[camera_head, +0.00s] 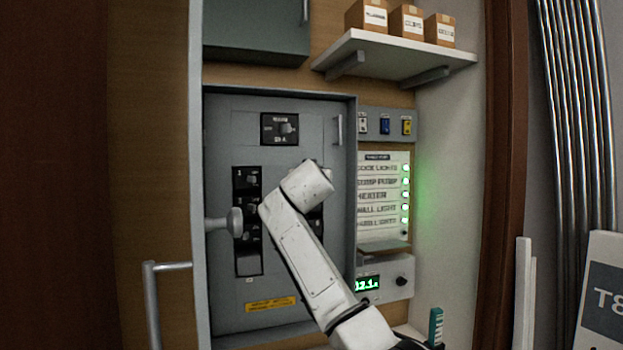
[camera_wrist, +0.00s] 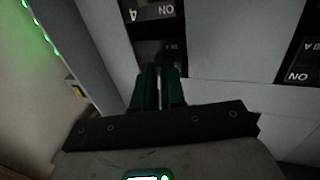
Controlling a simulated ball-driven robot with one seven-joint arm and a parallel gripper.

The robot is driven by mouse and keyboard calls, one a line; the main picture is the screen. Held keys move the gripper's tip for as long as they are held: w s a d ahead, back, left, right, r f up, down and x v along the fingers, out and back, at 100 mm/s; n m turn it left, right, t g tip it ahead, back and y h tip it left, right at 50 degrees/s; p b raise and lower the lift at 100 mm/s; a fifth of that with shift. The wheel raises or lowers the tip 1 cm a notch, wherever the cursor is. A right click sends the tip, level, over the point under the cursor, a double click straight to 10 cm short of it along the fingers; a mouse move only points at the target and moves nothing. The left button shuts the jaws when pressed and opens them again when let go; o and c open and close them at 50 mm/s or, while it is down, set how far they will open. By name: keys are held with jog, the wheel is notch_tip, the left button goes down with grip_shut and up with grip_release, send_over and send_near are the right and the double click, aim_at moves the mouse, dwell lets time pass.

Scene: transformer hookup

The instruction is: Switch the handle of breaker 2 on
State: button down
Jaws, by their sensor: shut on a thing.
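The grey breaker panel (camera_head: 275,305) fills the middle of the head view. In the wrist view, which is turned upside down, my gripper (camera_wrist: 160,75) has its two dark green fingers at a dark breaker slot (camera_wrist: 170,30), one place beyond the breaker marked 4. That place fits breaker 2. The fingers are shut on its handle, which is mostly hidden between them, so its exact position cannot be told. In the head view my white arm covers my gripper and most of the right breaker column (camera_head: 316,222). The left column (camera_head: 248,264) shows, with a 1 at its top.
The main breaker (camera_head: 280,128) sits above the columns. To the right are the label board (camera_head: 378,195) with green lights, a switch strip (camera_head: 386,124) and a display box (camera_head: 385,280). A shelf (camera_head: 395,58) holds boxes above.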

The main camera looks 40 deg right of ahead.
dwell(0.3)
jog(key=c, duration=1.2)
grip_release()
jog(key=b+v, duration=0.1)
jog(key=v, duration=0.9)
jog(key=shift+s+a+b, duration=0.25)
jog(key=shift+b, duration=0.15)
jog(key=shift+f, duration=0.1)
